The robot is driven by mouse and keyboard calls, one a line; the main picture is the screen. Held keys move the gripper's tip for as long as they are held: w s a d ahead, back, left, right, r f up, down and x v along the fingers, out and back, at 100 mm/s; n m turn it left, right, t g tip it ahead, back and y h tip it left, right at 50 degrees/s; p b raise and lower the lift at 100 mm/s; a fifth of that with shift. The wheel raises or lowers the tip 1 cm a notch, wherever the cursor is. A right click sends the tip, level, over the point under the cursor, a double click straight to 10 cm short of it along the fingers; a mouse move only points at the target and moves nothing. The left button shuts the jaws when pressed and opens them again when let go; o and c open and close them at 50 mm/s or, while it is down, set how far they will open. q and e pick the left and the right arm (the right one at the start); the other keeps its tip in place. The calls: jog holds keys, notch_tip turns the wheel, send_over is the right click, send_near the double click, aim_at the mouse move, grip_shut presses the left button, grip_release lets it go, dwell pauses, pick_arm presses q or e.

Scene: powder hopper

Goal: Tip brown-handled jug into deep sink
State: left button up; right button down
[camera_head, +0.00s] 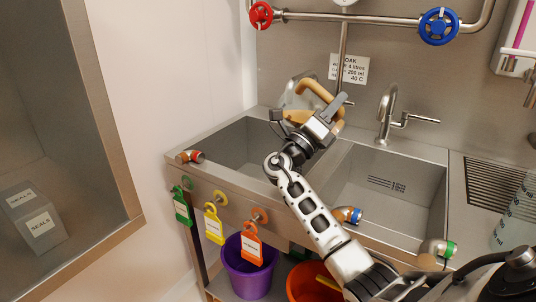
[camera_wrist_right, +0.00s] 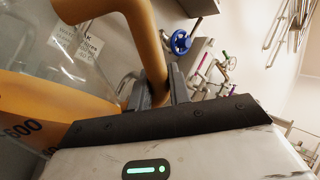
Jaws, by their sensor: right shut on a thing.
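The brown-handled jug has a tan-brown handle (camera_head: 317,90) and a clear body that is partly hidden behind my gripper in the head view. In the right wrist view its handle (camera_wrist_right: 150,50) rises between my fingers, and its body (camera_wrist_right: 25,125) shows amber contents with a "600" mark. My right gripper (camera_head: 330,113) is shut on the handle and holds the jug above the rear of the sinks. I cannot judge its tilt exactly. Two steel basins lie below, a left one (camera_head: 222,140) and a right one (camera_head: 415,200); I see no powder or liquid in either.
A tap (camera_head: 386,115) stands behind the right basin. A pipe with a red valve (camera_head: 261,15) and a blue valve (camera_head: 439,26) runs above. Coloured tags hang at the front edge over a purple bucket (camera_head: 240,275) and an orange bucket (camera_head: 305,285). A steel cabinet (camera_head: 105,130) stands left.

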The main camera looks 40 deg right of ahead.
aim_at(318, 95)
pick_arm(q)
jog(key=shift+s+p, duration=0.1)
jog(key=shift+p, duration=0.2)
pick_arm(e)
jog(key=shift+w+r+n+t, duration=0.1)
jog(key=shift+r+n+t, duration=0.3)
jog(key=shift+r+t, duration=0.15)
pick_arm(q)
jog(key=shift+a+r+p, duration=0.15)
jog(key=shift+r+p, duration=0.25)
jog(key=shift+p, duration=0.15)
pick_arm(e)
jog(key=shift+w+a+r+n+t, duration=0.2)
jog(key=shift+r+n+t, duration=0.15)
jog(key=shift+r+n, duration=0.25)
pick_arm(q)
jog(key=shift+f, duration=0.15)
pick_arm(e)
jog(key=shift+w+r+n+t, duration=0.1)
jog(key=shift+n+t, duration=0.3)
jog(key=shift+t, duration=0.1)
